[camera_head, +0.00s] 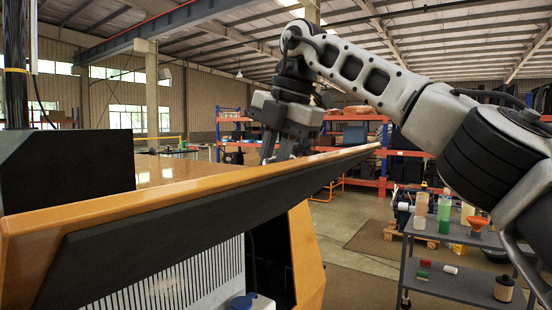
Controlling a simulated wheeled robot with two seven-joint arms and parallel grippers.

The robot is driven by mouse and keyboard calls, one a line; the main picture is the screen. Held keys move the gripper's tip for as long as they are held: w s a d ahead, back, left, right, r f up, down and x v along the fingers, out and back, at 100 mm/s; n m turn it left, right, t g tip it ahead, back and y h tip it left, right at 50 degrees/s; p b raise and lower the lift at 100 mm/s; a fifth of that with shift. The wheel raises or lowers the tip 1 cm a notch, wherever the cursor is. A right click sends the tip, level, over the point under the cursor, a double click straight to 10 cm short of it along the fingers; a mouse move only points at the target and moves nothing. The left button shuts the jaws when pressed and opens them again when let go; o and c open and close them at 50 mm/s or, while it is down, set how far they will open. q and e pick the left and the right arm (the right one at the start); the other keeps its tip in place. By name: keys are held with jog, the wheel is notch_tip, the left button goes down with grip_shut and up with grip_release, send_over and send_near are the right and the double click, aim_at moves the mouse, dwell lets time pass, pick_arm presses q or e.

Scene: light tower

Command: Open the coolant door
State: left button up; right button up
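The coolant door looks like the long orange panel (200,187) with a dark underside, running from the lower left to the right of centre in the head view. It stands raised and tilted, with the opening showing below it. Inside are a pale slatted grille (170,285) and a blue cap (243,301). My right gripper (278,153) points down just behind the panel's upper edge, about midway along. Its fingers show a gap between them, and their tips are partly hidden by the edge. I cannot tell whether they touch the panel. My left gripper is not in view.
The orange machine body (306,262) stands below the panel, with a black block (65,170) on its left. A grey cart (455,285) with bottles and small parts stands at the right. Shelving (350,135) stands behind. Floor between cart and machine is clear.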

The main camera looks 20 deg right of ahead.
jog(key=shift+d+r, duration=0.1)
jog(key=shift+r, duration=0.1)
jog(key=shift+d+r, duration=0.1)
jog(key=shift+r, duration=0.2)
jog(key=v, duration=0.6)
jog(key=shift+s+r, duration=0.25)
jog(key=shift+r, duration=0.05)
